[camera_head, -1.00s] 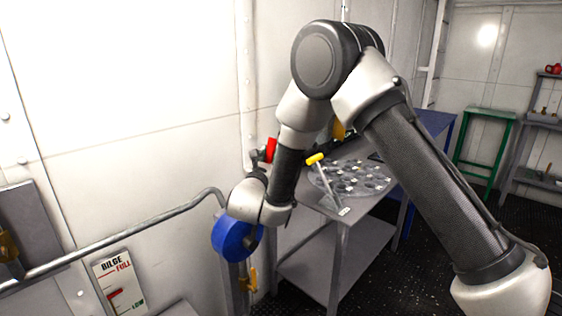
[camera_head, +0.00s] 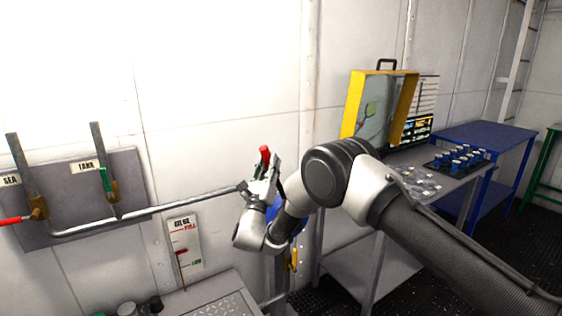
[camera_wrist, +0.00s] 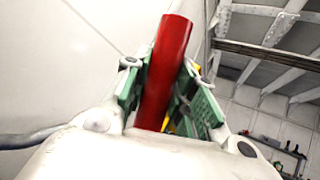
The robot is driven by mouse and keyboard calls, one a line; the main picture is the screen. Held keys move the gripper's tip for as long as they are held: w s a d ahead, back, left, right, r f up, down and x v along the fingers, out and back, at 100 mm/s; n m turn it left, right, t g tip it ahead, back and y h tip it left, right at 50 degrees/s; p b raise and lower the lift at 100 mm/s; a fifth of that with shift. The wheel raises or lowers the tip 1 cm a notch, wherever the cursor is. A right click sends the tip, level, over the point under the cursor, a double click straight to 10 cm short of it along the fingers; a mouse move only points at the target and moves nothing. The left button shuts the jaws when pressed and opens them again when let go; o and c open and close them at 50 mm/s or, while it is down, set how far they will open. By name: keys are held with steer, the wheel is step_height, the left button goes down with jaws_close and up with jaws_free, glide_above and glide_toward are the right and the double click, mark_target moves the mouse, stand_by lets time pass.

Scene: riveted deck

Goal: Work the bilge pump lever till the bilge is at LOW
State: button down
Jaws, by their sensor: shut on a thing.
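The red grip of the pump lever (camera_head: 265,153) points up in the head view, above my gripper (camera_head: 263,172). In the wrist view, the red grip (camera_wrist: 166,75) stands between the green-padded fingers of my gripper (camera_wrist: 160,85), which is shut on it. The blue pump body (camera_head: 272,211) is mostly hidden behind my arm. The bilge gauge (camera_head: 184,238) is a white plate on the wall, left of my gripper, with FULL near its top and LOW near its bottom. Its red pointer (camera_head: 181,252) sits between the two marks, at about mid-plate.
A wall panel with SEA and TANK valve levers (camera_head: 110,170) is at left, with a grey pipe (camera_head: 170,204) running toward the pump. A grey table (camera_head: 440,196) stands right of the pump, with a yellow-framed case (camera_head: 380,100) behind. A blue table (camera_head: 485,133) is farther right.

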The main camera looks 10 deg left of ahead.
steer(key=shift+s+a+f, duration=0.2)
steer(key=shift+s+a, duration=0.05)
steer(key=shift+s, duration=0.05)
steer(key=c, duration=1.1)
jaws_free()
steer(key=shift+c, duration=0.2)
steer(key=v, duration=0.7)
steer(key=shift+f, duration=0.2)
steer(key=shift+s+d, duration=0.1)
